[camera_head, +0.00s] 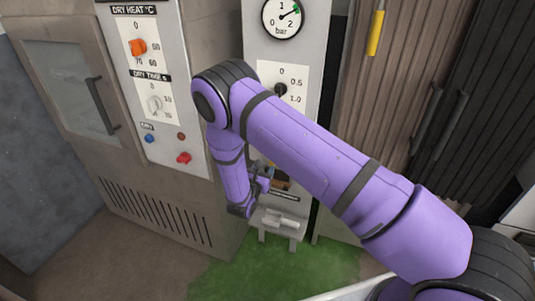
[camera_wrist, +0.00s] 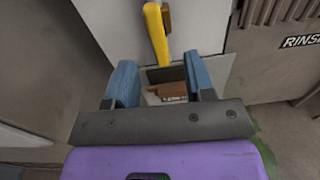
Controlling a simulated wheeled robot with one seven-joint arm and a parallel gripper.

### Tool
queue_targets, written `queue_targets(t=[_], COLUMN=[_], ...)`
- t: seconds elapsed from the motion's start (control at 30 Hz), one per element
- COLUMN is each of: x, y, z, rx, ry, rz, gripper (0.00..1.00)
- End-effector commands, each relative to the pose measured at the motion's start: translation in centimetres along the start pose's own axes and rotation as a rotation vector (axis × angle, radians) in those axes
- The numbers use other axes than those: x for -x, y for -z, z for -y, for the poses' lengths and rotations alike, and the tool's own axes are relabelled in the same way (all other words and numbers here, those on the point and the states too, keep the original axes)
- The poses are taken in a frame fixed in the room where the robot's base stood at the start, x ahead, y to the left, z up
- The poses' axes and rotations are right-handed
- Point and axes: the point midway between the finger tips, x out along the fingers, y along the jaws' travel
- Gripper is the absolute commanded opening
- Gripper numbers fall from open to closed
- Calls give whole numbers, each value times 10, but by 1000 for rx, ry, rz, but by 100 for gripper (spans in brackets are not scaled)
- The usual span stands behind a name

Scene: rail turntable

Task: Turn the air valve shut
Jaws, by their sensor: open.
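A yellow lever handle (camera_wrist: 156,36), which looks like the air valve's, stands near upright on a pale panel in the wrist view, tilted slightly. A small brown piece (camera_wrist: 166,17) is beside its upper end. My gripper (camera_wrist: 164,85) is open, its two blue fingers apart, with the lever's lower end showing beyond and between them. I cannot tell whether they touch it. In the head view my gripper (camera_head: 264,178) is low at the pale control panel, and my purple arm hides this lever. The pressure gauge (camera_head: 283,17) needle points up and right.
A black regulator knob (camera_head: 281,90) is above my gripper. A small grey stand (camera_head: 283,222) is below it. The dryer panel (camera_head: 160,85) with orange and red controls is left. Another yellow handle (camera_head: 376,32) hangs at upper right. Green floor (camera_head: 230,275) is clear.

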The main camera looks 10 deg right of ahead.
Motion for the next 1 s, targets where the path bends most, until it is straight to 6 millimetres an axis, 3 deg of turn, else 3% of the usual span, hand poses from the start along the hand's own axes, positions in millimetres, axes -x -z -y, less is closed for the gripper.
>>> queue_targets(t=[0.17, 0.7, 1.0], x=[-2, -86, -105], y=[8, 8, 8], z=[-3, -4, -5], rx=[14, 13, 13], ry=[-24, -21, -23], rz=[3, 2, 2], gripper=[49, 49, 49])
